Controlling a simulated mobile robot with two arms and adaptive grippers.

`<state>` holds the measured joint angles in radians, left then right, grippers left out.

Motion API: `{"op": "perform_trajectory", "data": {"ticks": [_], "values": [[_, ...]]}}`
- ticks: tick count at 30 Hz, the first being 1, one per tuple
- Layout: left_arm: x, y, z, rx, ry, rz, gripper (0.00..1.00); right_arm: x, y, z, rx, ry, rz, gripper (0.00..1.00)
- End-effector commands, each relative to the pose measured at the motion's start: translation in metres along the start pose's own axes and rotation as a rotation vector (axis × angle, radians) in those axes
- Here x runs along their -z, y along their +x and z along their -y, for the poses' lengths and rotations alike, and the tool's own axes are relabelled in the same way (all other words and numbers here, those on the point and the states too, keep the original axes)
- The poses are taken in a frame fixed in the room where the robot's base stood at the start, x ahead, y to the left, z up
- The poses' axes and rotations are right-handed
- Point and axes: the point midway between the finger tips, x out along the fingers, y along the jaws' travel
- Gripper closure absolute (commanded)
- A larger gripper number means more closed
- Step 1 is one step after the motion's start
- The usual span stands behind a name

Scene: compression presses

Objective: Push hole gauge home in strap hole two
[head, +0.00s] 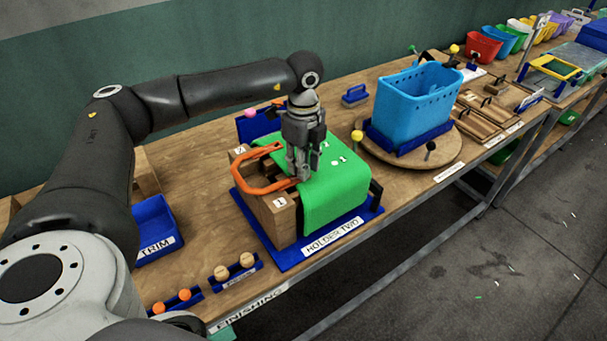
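My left gripper (299,172) points down at the near edge of the green cover (338,185), by the end of an orange strap (252,187). Its fingers look close together, but whether they are shut or hold something cannot be made out. The strap curves in a loop over a wooden block with tags 1 (280,202) and 2 (239,150). The block and cover stand on a blue base labelled HOLDER TWO (333,236). The strap holes are too small or hidden to tell. No hole gauge can be identified surely. My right gripper is not in view.
Wooden-headed pieces (247,260) and orange-headed pieces (184,295) sit in small blue racks in front. A blue TRIM bin (153,228) stands left. A blue basket (415,104) stands on a round wooden board (446,150) to the right. Bare bench lies between holder and board.

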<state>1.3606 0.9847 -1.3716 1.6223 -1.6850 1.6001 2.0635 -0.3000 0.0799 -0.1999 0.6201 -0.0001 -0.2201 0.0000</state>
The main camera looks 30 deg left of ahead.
Motion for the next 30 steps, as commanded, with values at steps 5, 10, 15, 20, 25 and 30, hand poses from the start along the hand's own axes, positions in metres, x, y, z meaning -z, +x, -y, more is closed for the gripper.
{"op": "perform_trajectory", "data": {"ticks": [5, 10, 15, 20, 25, 30], "values": [[0.0, 0.0, 0.0, 0.001, 0.0, 0.0, 1.0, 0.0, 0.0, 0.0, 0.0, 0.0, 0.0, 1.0], [0.0, -0.002, 0.0, 0.001, 0.0, 0.0, 1.0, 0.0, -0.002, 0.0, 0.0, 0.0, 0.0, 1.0], [0.0, -0.007, 0.0, 0.002, 0.0, 0.0, 1.0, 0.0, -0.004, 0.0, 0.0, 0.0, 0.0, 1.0], [0.0, -0.011, 0.0, 0.002, 0.0, 0.0, 1.0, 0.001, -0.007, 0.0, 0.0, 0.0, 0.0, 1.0], [0.0, -0.015, 0.0, 0.001, 0.0, 0.0, 1.0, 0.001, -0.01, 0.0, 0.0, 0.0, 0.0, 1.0], [0.0, -0.019, 0.0, 0.001, 0.0, 0.0, 1.0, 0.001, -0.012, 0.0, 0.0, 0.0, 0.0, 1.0]]}}
